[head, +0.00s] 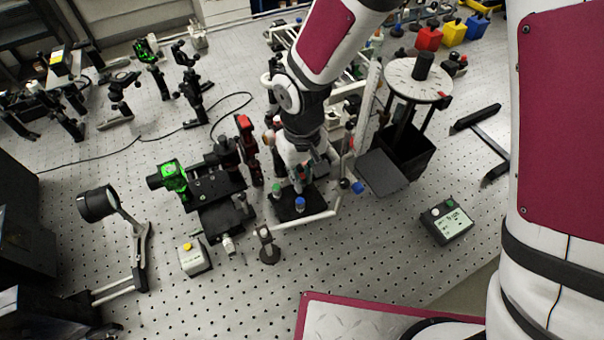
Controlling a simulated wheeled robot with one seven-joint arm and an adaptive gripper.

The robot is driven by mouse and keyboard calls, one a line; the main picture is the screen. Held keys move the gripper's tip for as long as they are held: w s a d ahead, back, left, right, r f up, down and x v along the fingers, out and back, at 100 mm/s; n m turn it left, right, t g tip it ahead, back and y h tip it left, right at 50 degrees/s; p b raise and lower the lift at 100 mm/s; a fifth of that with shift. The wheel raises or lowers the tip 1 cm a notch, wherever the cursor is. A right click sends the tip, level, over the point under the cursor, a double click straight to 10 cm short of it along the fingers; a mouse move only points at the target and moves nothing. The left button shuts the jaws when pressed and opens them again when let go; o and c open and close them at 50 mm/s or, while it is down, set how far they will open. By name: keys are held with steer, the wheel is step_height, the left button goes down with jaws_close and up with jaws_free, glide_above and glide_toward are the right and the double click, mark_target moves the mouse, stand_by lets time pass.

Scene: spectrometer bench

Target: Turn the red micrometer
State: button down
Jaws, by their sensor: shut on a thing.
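My gripper (302,166) points down over a small dark platform (313,200) right of the centre of the bench. It is shut at the red micrometer (301,174), of which only a small red patch shows between and below the fingers. A green-capped knob (277,188) stands just to the left of it, and a blue-capped knob (299,204) stands in front. My gripper and wrist hide most of the red micrometer.
A black stage with a green-lit part (174,178) and a red-topped mount (245,124) stand close on the left. A pale rail (305,219) borders the platform in front. A round-topped stand (403,82) is at right. The bench around the small display box (447,222) is clear.

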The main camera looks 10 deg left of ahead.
mark_target(301, 176)
steer(key=shift+a, duration=0.1)
steer(key=c, duration=1.5)
jaws_free()
steer(key=shift+c, duration=0.2)
step_height(301, 176, up, 12)
